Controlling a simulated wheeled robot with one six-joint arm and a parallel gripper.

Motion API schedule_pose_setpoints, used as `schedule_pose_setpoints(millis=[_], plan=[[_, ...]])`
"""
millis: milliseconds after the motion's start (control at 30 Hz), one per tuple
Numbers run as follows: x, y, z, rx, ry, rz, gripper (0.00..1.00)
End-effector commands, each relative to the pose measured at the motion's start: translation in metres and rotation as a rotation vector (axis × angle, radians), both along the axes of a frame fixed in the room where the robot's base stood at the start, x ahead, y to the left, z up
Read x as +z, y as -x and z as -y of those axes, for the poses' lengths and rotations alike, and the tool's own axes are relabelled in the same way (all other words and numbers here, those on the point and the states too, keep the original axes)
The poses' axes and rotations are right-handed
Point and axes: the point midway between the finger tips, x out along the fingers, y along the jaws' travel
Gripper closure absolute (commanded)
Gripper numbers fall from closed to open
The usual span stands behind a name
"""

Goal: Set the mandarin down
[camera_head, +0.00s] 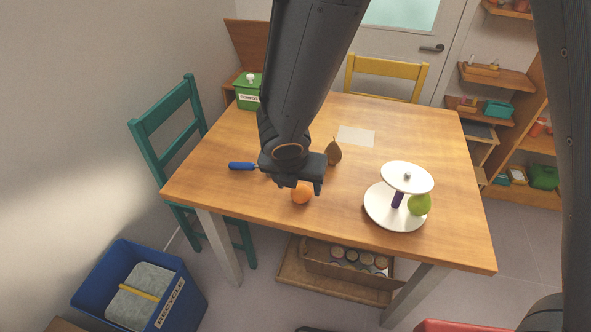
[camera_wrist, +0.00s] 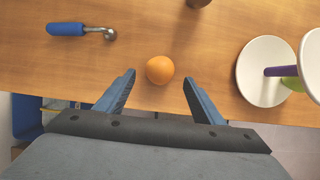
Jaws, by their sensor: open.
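The mandarin (camera_head: 301,194) is a small orange ball resting on the wooden table, near its front edge. In the wrist view the mandarin (camera_wrist: 160,70) lies just beyond and between my fingertips, with clear space on both sides. My gripper (camera_head: 299,186) is open and empty, above and beside the mandarin in the head view. Its two fingers (camera_wrist: 158,82) are spread wide in the wrist view and touch nothing that I can see.
A blue-handled tool (camera_head: 242,166) lies left of the mandarin. A brown pear-shaped object (camera_head: 333,152) stands behind it. A white two-tier stand (camera_head: 380,207) with a green fruit (camera_head: 419,204) is to the right. A green compost bin (camera_head: 247,98) and pale sheet (camera_head: 356,136) are farther back.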

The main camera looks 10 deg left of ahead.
Motion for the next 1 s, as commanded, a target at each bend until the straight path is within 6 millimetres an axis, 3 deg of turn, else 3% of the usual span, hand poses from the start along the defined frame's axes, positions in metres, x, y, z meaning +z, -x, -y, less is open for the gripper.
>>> schedule_pose_setpoints(millis=[100,300,733,867,1000], plan=[[0.028,0.011,-0.002,0.001,-0.003,0.002,0.38],[0.057,0.023,-0.002,0.001,-0.002,0.001,0.38],[0.069,0.028,0.001,-0.018,-0.004,-0.002,0.38],[0.073,0.020,0.029,-0.219,-0.054,-0.014,0.38],[0.079,0.011,0.094,-0.718,-0.180,-0.032,0.38]])
